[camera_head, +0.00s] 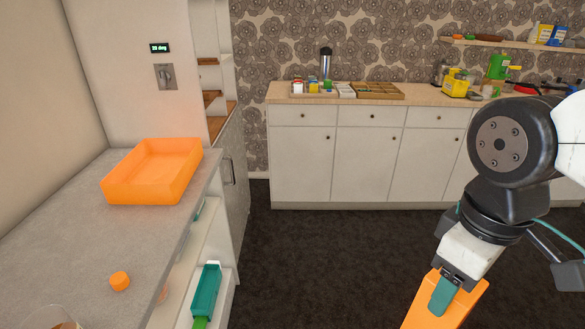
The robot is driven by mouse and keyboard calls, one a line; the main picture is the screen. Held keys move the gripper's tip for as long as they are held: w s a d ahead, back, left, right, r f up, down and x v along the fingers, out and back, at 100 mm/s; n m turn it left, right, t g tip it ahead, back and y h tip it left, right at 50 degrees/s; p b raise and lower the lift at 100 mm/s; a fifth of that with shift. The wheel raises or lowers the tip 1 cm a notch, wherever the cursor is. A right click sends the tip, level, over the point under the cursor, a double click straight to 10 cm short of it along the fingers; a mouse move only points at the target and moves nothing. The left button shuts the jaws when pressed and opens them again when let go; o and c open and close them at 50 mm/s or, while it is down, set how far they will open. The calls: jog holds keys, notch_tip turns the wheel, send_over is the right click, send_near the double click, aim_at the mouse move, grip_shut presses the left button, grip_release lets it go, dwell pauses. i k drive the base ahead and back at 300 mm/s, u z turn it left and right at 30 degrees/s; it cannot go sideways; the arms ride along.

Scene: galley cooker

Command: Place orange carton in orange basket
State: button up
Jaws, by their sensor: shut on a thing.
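The orange basket (117,189) is a shallow open tray on the grey counter at the left, near its far end. Its visible inside looks empty. The orange carton (466,301) is at the lower right, cut off by the bottom edge of the view. My gripper (440,297) points down and is shut on the carton, with a teal finger against its face. The other finger is hidden behind the carton. Gripper and carton are over the dark floor, well to the right of the basket and apart from it.
A small orange object (120,281) sits on the grey counter (60,240) before the basket. A teal bin (206,291) is on a shelf below the counter's edge. White cabinets (370,160) with items on top line the back. Dark floor (310,260) between is clear.

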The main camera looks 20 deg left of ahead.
aim_at(168, 166)
jog(key=z, duration=0.2)
jog(key=i, duration=2)
jog(key=u, duration=1.6)
jog(key=i, duration=0.8)
jog(key=u, duration=1)
jog(key=i, duration=0.6)
